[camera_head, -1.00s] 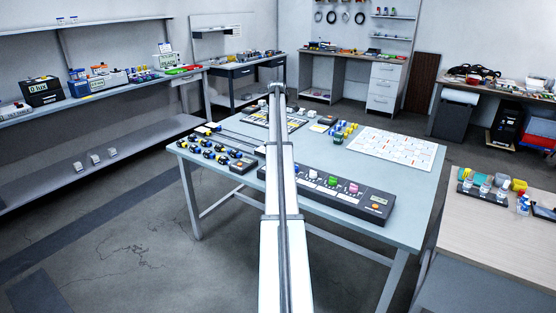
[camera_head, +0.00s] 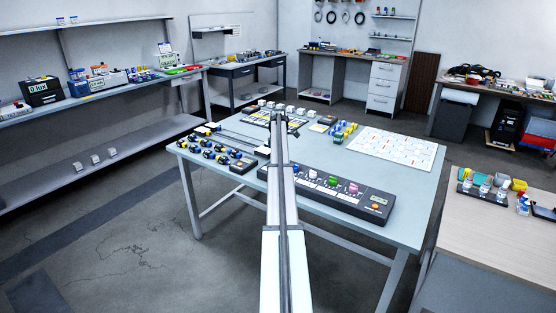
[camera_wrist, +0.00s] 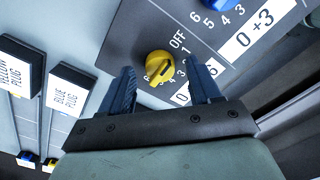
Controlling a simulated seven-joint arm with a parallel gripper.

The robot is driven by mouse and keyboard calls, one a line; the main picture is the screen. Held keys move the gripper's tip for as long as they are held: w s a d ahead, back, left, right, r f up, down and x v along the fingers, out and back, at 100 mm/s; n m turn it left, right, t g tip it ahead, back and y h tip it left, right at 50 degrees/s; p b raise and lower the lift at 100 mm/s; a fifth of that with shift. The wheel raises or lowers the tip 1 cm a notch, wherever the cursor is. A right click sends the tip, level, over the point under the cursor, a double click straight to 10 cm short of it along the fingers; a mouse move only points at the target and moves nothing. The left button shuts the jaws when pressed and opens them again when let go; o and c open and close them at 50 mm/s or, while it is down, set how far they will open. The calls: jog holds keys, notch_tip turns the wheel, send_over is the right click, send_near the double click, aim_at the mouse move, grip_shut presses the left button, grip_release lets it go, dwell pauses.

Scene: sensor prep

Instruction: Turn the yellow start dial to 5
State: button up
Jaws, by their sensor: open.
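The yellow start dial (camera_wrist: 160,66) shows in the wrist view on a dark panel (camera_wrist: 133,38), with OFF and numbers printed around it. A dark mark is on its face; I cannot tell which number it points to. My gripper (camera_wrist: 164,72) is open, one finger on each side of the dial in the picture. I cannot tell whether the fingers touch it. A blue dial (camera_wrist: 221,4) with its own numbers is cut off at the top edge. In the head view my arm covers the middle of the table, and the yellow dial cannot be made out.
A label reading 0+3 (camera_wrist: 259,29) is beside the blue dial. Yellow plug (camera_wrist: 18,68) and blue plug (camera_wrist: 68,92) signs stand at left. On the table (camera_head: 405,215) are a long dark console (camera_head: 345,202), a white printed sheet (camera_head: 395,150) and several blue-and-yellow pieces (camera_head: 208,153).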

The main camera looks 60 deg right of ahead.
jog(key=shift+f, duration=0.45)
jog(key=shift+c, duration=0.4)
jog(key=c, duration=1)
jog(key=shift+o, duration=0.2)
